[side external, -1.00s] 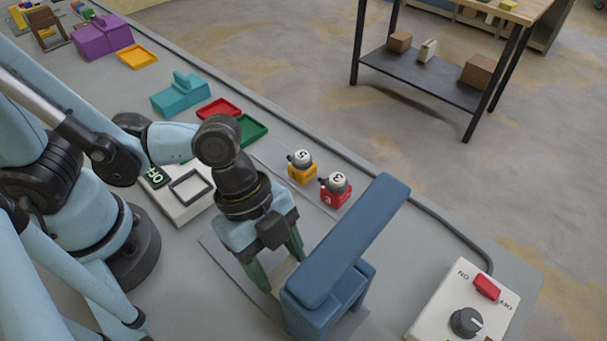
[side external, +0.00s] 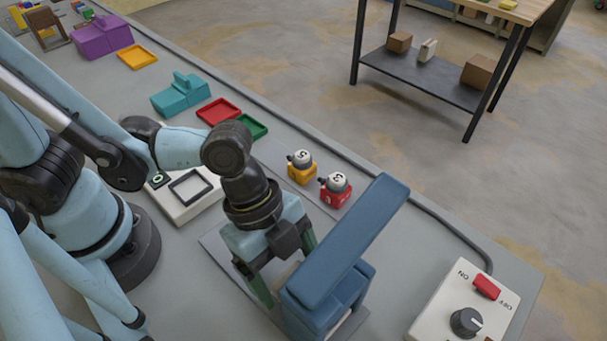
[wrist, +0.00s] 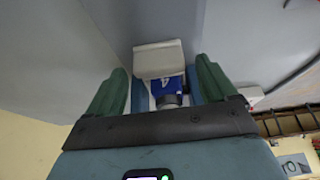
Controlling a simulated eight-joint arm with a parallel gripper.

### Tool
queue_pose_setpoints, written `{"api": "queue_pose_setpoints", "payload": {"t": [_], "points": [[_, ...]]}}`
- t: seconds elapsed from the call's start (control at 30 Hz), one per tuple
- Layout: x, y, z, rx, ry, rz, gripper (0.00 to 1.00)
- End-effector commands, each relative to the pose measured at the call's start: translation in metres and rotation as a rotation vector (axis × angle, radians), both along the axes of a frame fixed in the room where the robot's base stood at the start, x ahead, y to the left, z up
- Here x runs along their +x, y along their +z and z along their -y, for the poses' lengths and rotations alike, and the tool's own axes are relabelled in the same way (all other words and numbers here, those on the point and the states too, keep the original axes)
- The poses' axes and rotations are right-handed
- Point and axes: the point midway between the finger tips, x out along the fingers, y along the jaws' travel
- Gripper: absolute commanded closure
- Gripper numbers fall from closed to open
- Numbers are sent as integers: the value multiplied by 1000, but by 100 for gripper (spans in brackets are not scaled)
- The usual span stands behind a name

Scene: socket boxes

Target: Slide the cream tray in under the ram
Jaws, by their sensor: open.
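The blue press (side external: 345,245), with its long slanting top arm, stands at lower centre in the side view. My gripper (side external: 285,268) is low beside it, with its green fingers spread apart. In the wrist view my gripper (wrist: 160,85) is open, one finger on each side of the press's blue walls. The cream tray (wrist: 158,58) shows between the fingers, with a blue block marked 4 (wrist: 168,85) at it. In the side view the tray is mostly hidden by my gripper and the press. I cannot tell whether the fingers touch anything.
A yellow block (side external: 302,172) and a red block (side external: 335,192), both with round numbered tops, stand behind the press. A switch box (side external: 462,308) is at the right. A white scale (side external: 185,195) is at the left. Red (side external: 218,111) and green (side external: 253,127) trays lie further back.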

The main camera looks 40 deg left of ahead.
Motion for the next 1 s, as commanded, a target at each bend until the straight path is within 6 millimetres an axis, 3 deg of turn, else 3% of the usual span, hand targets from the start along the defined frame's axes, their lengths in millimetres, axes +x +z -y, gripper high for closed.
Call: {"api": "queue_pose_setpoints", "payload": {"t": [0.37,1.0], "points": [[0,25,-11,1,1,1,15],[0,86,-36,-1,1,0,15]]}}
